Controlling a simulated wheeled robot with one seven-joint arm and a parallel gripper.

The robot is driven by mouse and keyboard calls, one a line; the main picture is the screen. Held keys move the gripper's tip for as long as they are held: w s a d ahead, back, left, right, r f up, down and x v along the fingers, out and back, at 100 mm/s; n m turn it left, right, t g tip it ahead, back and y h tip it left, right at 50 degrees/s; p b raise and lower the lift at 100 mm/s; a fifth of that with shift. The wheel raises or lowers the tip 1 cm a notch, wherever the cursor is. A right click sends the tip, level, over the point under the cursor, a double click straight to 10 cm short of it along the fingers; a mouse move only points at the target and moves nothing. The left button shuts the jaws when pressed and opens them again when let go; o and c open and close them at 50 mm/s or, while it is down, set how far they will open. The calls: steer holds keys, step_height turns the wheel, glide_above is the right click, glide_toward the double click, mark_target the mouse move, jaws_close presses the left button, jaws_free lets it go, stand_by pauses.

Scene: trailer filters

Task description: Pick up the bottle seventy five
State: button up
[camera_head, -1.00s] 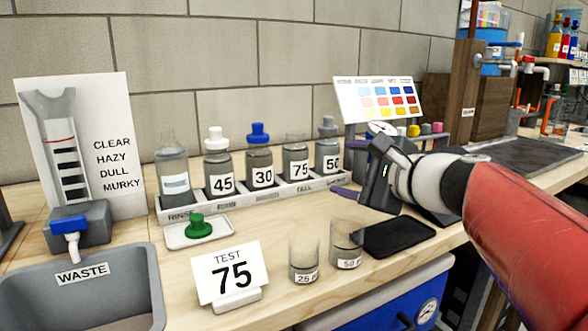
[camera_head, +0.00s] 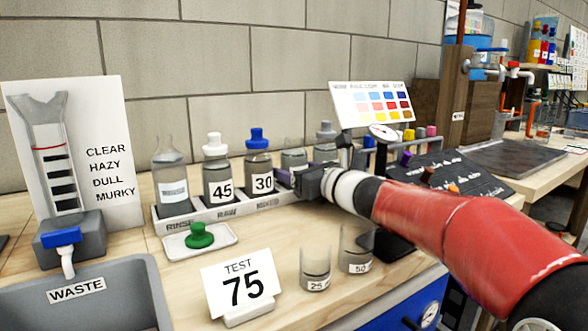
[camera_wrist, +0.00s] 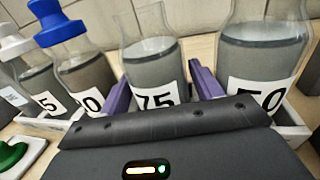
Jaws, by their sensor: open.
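Bottle 75 (camera_wrist: 152,65) is a clear, uncapped bottle of grey liquid with a white label. It stands upright in the white rack, between the two purple fingers of my gripper (camera_wrist: 160,92). The fingers are open, one on each side of it; I cannot tell whether either touches the glass. In the head view only the upper part of bottle 75 (camera_head: 293,159) shows. My gripper (camera_head: 286,177) hides its label and lower part there.
Bottle 30 (camera_head: 258,172) with a blue cap and bottle 50 (camera_wrist: 262,60) stand close on either side. Bottle 45 (camera_head: 217,180) and a rinse bottle (camera_head: 170,185) stand further left. A green stopper (camera_head: 199,236), a TEST 75 card (camera_head: 240,284) and two beakers (camera_head: 315,268) are in front.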

steer(key=shift+w+a, duration=0.25)
steer(key=shift+a, duration=0.05)
steer(key=c, duration=1)
steer(key=shift+r, duration=0.1)
steer(key=shift+c, duration=0.2)
